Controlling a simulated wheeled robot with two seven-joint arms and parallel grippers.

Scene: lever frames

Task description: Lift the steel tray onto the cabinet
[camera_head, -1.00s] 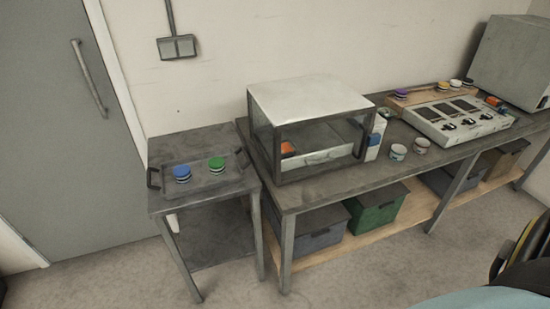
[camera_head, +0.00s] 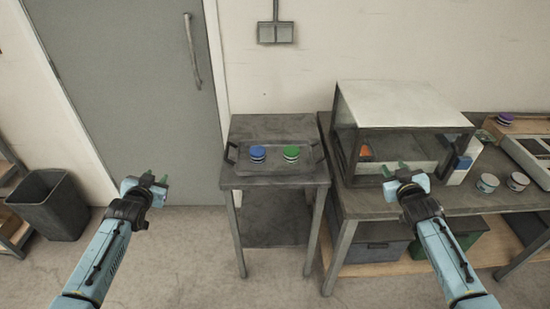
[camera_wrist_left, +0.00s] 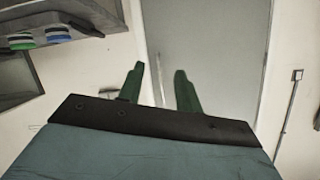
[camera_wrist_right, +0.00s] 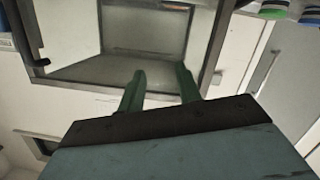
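The steel tray (camera_head: 272,168) lies on a small grey side table (camera_head: 246,131). It has a dark upright handle at each end and carries a blue-topped round item (camera_head: 257,154) and a green-topped one (camera_head: 291,154). The glass-fronted cabinet (camera_head: 400,100) with a flat white top stands on the longer bench to the right. My left gripper (camera_head: 154,180) is open and empty, left of the tray and apart from it. My right gripper (camera_head: 395,170) is open and empty, right of the tray and in front of the cabinet. Both sets of green fingers show spread in the wrist views.
A dark bin (camera_head: 50,205) stands at the left by a grey door (camera_head: 130,90). The floor before the side table is clear.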

